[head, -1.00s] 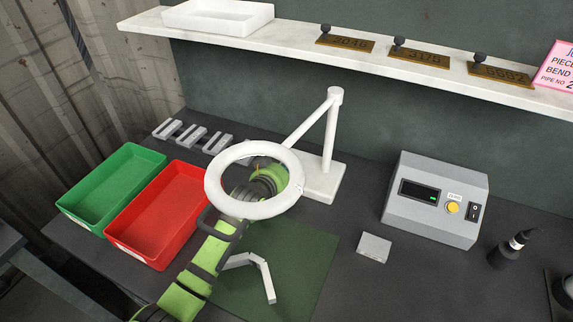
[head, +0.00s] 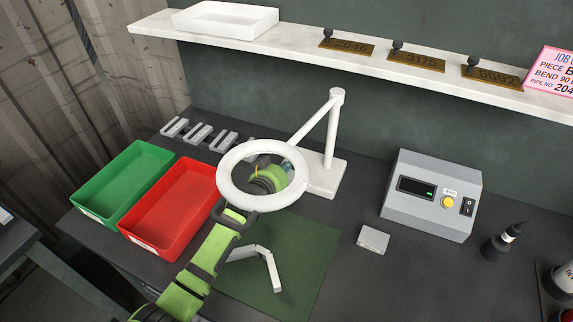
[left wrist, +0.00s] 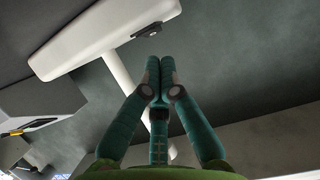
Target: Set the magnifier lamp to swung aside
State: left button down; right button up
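The white magnifier lamp stands on the bench, with a ring head (head: 224,190), a jointed arm (head: 312,122) and a base (head: 331,180). The ring is over the bench, left of the post and partly over the green mat. My left gripper (head: 288,165) shows through the ring, beneath or behind it, pointing toward the post. In the left wrist view, which looks upside down, its fingers (left wrist: 160,68) are together with nothing visible between them. They appear close to the white lamp base (left wrist: 110,38) and post (left wrist: 128,78); contact cannot be told. My right gripper is not in view.
A green tray (head: 125,180) and a red tray (head: 155,245) stand left. A bent white pipe (head: 268,258) lies on the green mat (head: 310,250). A grey box (head: 425,212) with a yellow button stands right. A shelf (head: 480,92) runs along the back wall.

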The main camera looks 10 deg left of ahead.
aim_at(255, 205)
jog(key=k, duration=0.2)
jog(key=k+j, duration=1.25)
